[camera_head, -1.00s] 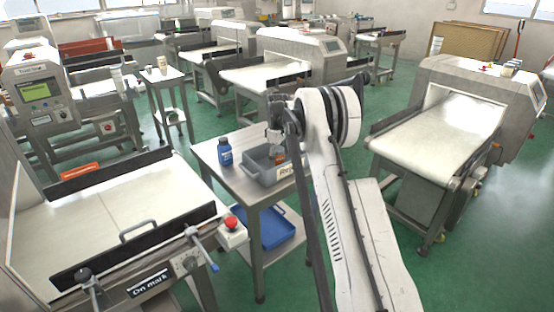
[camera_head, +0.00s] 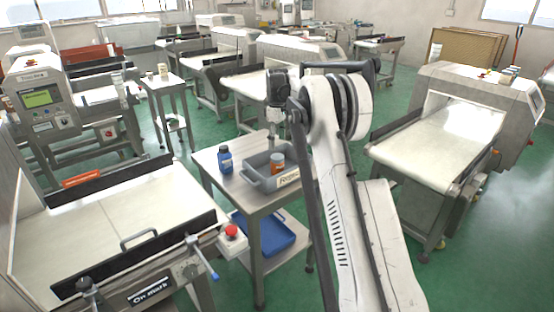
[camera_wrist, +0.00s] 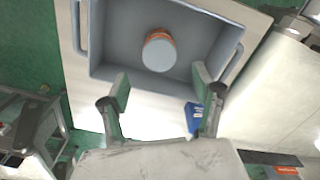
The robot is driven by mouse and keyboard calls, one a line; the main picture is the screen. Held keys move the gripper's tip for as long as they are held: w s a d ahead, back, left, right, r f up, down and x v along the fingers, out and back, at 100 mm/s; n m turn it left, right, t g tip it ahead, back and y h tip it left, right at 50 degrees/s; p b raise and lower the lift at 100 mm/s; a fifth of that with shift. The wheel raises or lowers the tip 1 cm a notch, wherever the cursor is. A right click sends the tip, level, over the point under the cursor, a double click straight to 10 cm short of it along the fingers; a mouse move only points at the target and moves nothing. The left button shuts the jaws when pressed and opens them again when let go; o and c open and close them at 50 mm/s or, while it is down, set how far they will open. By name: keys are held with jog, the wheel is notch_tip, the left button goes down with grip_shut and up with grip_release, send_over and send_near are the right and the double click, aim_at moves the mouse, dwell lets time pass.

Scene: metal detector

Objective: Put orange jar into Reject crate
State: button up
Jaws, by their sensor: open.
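The orange jar (camera_head: 277,163) with a pale lid stands inside the grey Reject crate (camera_head: 251,178). In the wrist view the jar (camera_wrist: 160,52) shows its pale lid, inside the crate (camera_wrist: 97,45) and apart from the walls. My gripper (camera_head: 272,133) is above the crate's back side in the head view. In the wrist view my gripper (camera_wrist: 158,88) has its fingers wide apart with nothing between them, and the jar is beyond the fingertips.
A blue bottle (camera_head: 225,160) stands on the small steel table (camera_head: 246,200) left of the crate, and shows near the right finger in the wrist view (camera_wrist: 193,118). A blue bin (camera_head: 268,234) sits on the lower shelf. Conveyors (camera_head: 120,215) stand on both sides.

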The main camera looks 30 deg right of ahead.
jog(key=s+a+r+m+t, duration=0.1)
jog(key=s+a+r, duration=0.5)
jog(key=s+r, duration=0.15)
jog(key=s+a+r+m+t, duration=0.1)
jog(key=s+a+r+m, duration=0.1)
jog(key=s+a+r, duration=0.55)
jog(key=s+a+r+m+t, duration=0.1)
jog(key=s+a+r, duration=0.15)
jog(key=s, duration=0.35)
jog(key=s+a+r+t, duration=0.1)
jog(key=s+a+r, duration=0.15)
jog(key=s, duration=0.45)
jog(key=s+a+f+m+t, duration=0.1)
jog(key=s+a+f, duration=0.1)
jog(key=s, duration=0.5)
jog(key=s+a+f+m+t, duration=0.1)
jog(key=s+a+f, duration=0.1)
jog(key=s+f, duration=0.2)
jog(key=s+a+f+m+t, duration=0.1)
jog(key=s+a+f, duration=0.2)
jog(key=s, duration=0.7)
jog(key=shift+f, duration=0.4)
